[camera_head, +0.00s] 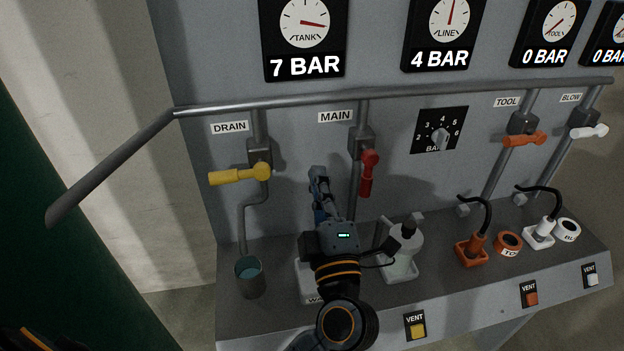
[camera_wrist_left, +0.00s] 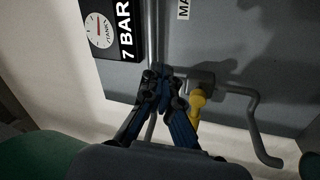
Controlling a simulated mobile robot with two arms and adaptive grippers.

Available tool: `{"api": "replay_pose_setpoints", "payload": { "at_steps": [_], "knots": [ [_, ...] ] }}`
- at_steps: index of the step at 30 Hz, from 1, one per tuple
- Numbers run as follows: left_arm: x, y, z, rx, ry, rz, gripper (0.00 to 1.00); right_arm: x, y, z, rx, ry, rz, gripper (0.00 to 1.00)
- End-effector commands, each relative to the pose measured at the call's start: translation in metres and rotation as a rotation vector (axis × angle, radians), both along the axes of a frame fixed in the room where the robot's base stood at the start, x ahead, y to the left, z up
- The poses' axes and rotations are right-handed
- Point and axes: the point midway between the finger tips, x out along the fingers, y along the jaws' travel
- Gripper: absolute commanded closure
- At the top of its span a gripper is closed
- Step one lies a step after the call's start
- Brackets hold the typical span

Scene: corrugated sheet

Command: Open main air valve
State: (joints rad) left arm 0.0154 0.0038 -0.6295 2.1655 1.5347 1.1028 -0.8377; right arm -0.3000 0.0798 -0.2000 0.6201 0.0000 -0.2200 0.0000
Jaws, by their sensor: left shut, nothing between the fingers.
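The main air valve's red handle (camera_head: 368,172) hangs straight down, in line with its vertical pipe, below the MAIN label (camera_head: 335,117). The valve body (camera_head: 361,144) sits just above it. My left gripper (camera_head: 318,172) is shut and empty, left of the red handle and apart from it. In the left wrist view its fingers (camera_wrist_left: 160,76) are together, beside the yellow drain handle (camera_wrist_left: 197,104). The red handle does not show in that view. My right gripper is not in view.
The yellow drain handle (camera_head: 238,175) points left. A grey rail (camera_head: 400,95) crosses above the valves. The tank gauge (camera_head: 304,38) reads 7 bar, the line gauge (camera_head: 443,34) 4 bar.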

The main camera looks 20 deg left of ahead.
Motion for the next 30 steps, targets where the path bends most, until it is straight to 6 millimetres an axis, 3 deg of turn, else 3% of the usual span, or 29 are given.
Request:
{"api": "replay_pose_setpoints", "payload": {
  "at_steps": [15, 30],
  "knots": [
    [-0.008, 0.016, 0.007, -0.171, -0.352, -0.236, 1.0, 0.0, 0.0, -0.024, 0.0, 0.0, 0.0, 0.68],
    [-0.01, 0.016, 0.009, -0.204, -0.402, -0.301, 1.0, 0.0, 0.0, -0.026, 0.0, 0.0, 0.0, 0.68]
  ]
}}
